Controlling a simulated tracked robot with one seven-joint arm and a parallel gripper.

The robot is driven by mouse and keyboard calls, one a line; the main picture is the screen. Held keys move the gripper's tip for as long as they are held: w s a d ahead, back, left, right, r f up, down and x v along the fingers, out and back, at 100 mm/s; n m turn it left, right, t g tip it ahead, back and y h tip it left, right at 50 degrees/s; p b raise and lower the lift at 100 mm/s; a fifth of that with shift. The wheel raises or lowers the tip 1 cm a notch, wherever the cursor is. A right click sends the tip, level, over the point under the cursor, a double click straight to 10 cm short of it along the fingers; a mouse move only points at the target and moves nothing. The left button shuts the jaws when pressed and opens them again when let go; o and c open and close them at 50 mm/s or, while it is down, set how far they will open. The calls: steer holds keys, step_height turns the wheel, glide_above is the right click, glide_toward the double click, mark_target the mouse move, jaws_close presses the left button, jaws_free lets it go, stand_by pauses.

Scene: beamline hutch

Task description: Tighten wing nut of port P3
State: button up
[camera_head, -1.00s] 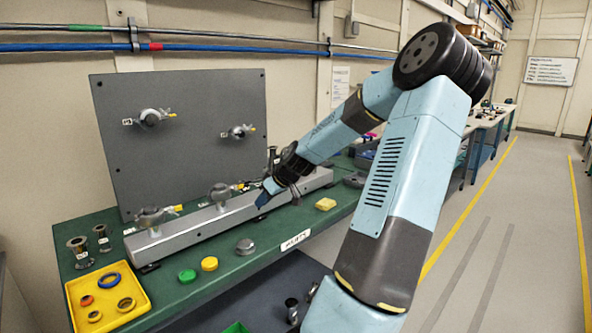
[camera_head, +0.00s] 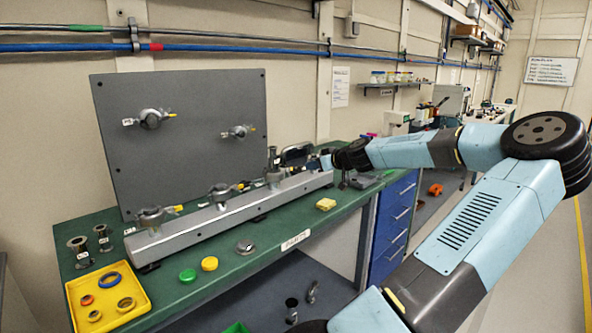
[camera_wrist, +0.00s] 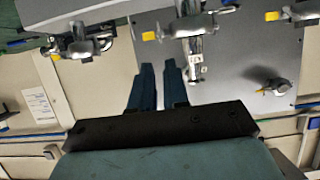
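Three clamped ports stand on the grey rail (camera_head: 190,228): a near one (camera_head: 153,216), a middle one (camera_head: 220,191) and a far-right one (camera_head: 273,174). Two more sit on the upright grey panel (camera_head: 180,90), a left one (camera_head: 150,119) and a right one (camera_head: 238,132). The labels are too small to read, so I cannot tell which is P3. My gripper (camera_head: 326,162) is just beyond the rail's right end, touching no port. In the wrist view its fingers (camera_wrist: 159,70) are slightly apart with nothing between them. Clamps with yellow-tipped parts (camera_wrist: 85,45) show ahead.
Blue drawers (camera_head: 395,225) stand beyond the bench.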

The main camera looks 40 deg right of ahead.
mark_target(289, 172)
steer(key=x, duration=1.1)
steer(key=shift+f, duration=0.1)
steer(key=shift+c, duration=0.4)
jaws_close()
